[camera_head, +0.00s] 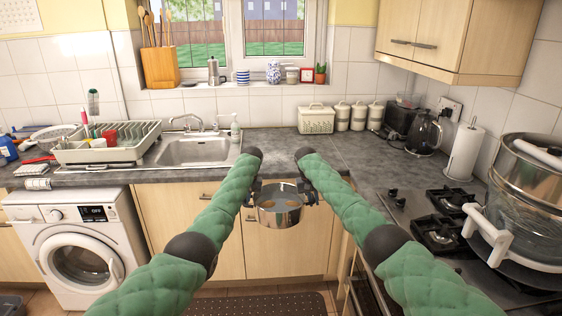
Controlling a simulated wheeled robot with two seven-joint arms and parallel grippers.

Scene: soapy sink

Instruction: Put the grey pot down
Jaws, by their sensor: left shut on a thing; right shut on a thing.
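The grey pot (279,214) is a shiny metal pot held in the air in front of the cupboard doors, below the counter's front edge. It looks upright, and its inside is partly visible. My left gripper (254,198) is shut on the pot's left side. My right gripper (306,195) is shut on its right side. The fingertips are small and partly hidden by my arms and the pot.
The grey counter (275,150) behind the pot has clear room. A sink (195,150) and dish rack (110,145) are to the left. A gas hob (440,230) with a large steamer pot (525,200) is to the right. A washing machine (80,240) stands lower left.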

